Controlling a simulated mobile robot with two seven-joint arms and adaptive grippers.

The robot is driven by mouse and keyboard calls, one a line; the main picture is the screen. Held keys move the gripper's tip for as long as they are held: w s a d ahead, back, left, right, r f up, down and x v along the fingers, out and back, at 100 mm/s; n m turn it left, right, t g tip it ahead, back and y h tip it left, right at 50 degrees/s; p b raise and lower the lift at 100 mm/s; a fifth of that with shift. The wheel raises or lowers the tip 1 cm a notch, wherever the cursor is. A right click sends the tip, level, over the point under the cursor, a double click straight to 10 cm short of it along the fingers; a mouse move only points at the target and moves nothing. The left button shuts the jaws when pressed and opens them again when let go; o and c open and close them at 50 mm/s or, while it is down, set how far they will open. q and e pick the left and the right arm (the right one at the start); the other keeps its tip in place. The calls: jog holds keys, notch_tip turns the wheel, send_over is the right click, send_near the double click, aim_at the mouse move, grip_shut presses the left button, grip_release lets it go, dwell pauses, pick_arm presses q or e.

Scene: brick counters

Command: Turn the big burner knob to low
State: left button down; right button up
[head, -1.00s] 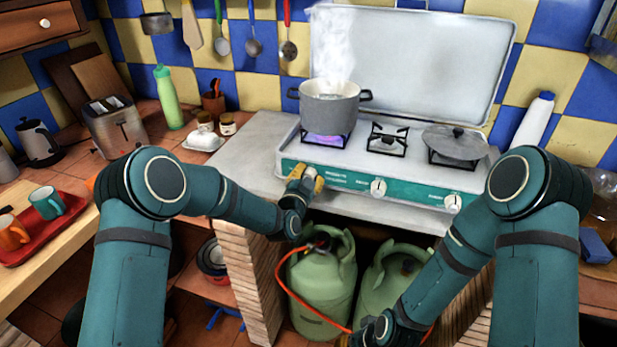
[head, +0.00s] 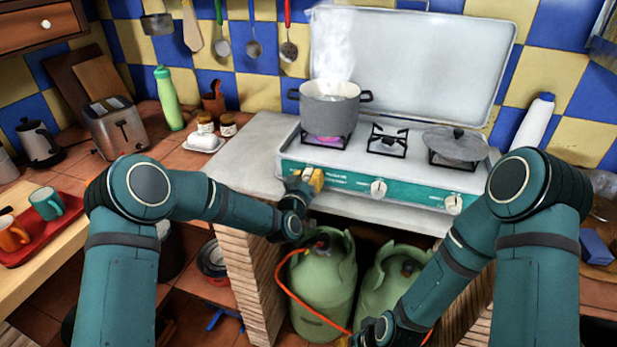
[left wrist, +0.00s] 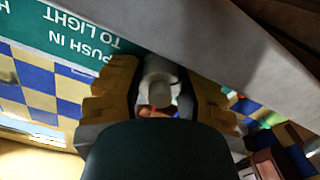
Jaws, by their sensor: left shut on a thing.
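The stove (head: 350,182) has a green front panel. Its left knob is hidden behind my left gripper (head: 312,181) in the head view. In the left wrist view the pale knob (left wrist: 160,82) sits between the yellow fingers of my left gripper (left wrist: 160,95), which are shut on it. The lettering "push in to light" shows beside it. A grey pot (head: 330,108) steams on the left burner, with a pinkish-violet flame (head: 325,139) under it. My right gripper (head: 345,341) is low at the bottom edge, mostly cut off, and its jaws cannot be made out.
Two more white knobs, the middle one (head: 379,188) and the right one (head: 454,204), are on the panel. Green gas bottles (head: 325,275) with an orange hose stand below. Bare counter (head: 245,150) lies left of the stove.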

pick_arm(q)
jog(key=shift+r+n, duration=0.15)
jog(key=shift+n, duration=1.05)
jog(key=c, duration=0.8)
grip_release()
jog(key=shift+s+a, duration=0.2)
jog(key=shift+s, duration=0.25)
jog(key=v, duration=1.1)
